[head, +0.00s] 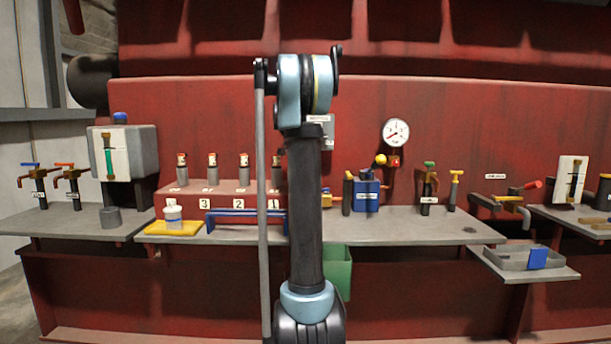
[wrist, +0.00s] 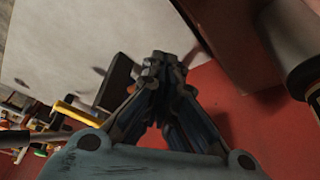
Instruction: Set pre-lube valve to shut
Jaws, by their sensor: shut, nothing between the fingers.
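Several valves with small label plates stand along the bench, and the labels are too small to read, so I cannot tell which is the pre-lube valve. At the left are a blue-handled valve (head: 38,180) and an orange-handled valve (head: 70,180). Right of my arm are a green-handled valve (head: 429,184) and a yellow-handled one (head: 454,188). Further right is a brass valve with a red lever (head: 521,189). My gripper (wrist: 165,62) is shut and empty in the wrist view, apart from all valves. The head view does not clearly show its fingers.
My upright arm hides the bench's middle. A pressure gauge (head: 396,132) is on the red wall. A blue can (head: 366,194), a white tub on a yellow tray (head: 155,229), a green bin (head: 338,268) and a grey tray (head: 512,257) are around. The bench front (head: 410,232) is clear.

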